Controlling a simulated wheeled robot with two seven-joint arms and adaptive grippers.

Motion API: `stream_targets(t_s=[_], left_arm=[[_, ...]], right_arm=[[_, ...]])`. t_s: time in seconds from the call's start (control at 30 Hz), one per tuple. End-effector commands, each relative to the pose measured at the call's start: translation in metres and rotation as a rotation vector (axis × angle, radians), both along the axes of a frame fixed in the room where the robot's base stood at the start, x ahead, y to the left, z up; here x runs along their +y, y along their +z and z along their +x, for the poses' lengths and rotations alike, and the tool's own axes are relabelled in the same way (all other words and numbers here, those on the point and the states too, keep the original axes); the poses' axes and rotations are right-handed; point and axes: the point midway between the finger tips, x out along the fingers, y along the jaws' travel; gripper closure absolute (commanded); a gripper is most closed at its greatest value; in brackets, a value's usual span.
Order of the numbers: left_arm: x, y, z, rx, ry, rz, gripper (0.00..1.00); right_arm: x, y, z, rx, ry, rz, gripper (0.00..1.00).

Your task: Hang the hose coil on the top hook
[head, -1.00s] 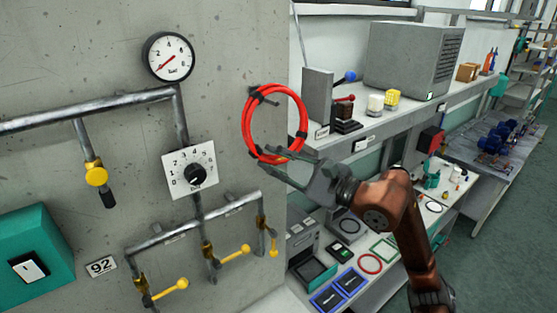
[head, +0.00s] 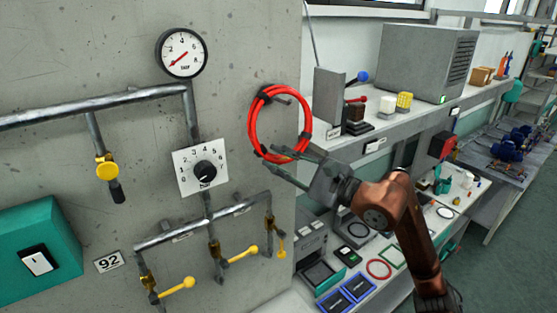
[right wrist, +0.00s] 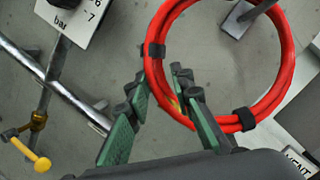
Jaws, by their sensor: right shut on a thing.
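The red hose coil (head: 252,130) with black bands is upright in front of the concrete wall. A dark hook (head: 282,99) shows inside the top of its ring; whether coil and hook touch I cannot tell. In the right wrist view the coil (right wrist: 291,60) surrounds a grey peg (right wrist: 258,9). My right gripper (head: 288,163) is shut on the coil's lower part. Its green-padded fingers (right wrist: 165,95) show on the coil's lower left side in the right wrist view. My left gripper is not in view.
The wall carries a gauge (head: 182,53), a dial plate (head: 201,166), pipes with yellow valve handles (head: 178,286) and a teal switch box (head: 38,262). To the right are a loaded shelf (head: 390,128) and a lower bench with trays. Wall around the coil's left is bare.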

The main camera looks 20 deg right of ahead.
Motion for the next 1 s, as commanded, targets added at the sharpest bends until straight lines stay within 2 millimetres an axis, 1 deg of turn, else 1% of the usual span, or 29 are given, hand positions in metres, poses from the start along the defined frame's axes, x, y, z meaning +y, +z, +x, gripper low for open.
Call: stream_targets(t_s=[0.03, 0.33, 0.37, 0.63, 0.87, 1.0], left_arm=[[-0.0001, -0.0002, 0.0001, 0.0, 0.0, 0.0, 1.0], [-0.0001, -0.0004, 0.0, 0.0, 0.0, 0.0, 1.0], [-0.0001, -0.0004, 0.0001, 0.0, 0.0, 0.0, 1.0], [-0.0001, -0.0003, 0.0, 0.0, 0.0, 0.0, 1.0], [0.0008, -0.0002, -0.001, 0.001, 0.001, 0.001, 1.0], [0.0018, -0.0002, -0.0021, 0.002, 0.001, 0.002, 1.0]], right_arm=[[0.001, -0.0047, 0.0006, 0.01, 0.002, -0.004, 1.0], [0.0015, -0.0067, 0.0008, 0.014, 0.003, -0.006, 1.0], [0.0016, -0.0069, 0.0008, 0.014, 0.003, -0.006, 0.77], [0.0012, -0.0048, 0.0005, 0.01, 0.002, -0.004, 0.59], [0.0009, -0.0046, 0.0006, 0.01, 0.001, -0.004, 0.59], [-0.0039, -0.0042, -0.0042, 0.008, 0.0, -0.003, 0.59]])
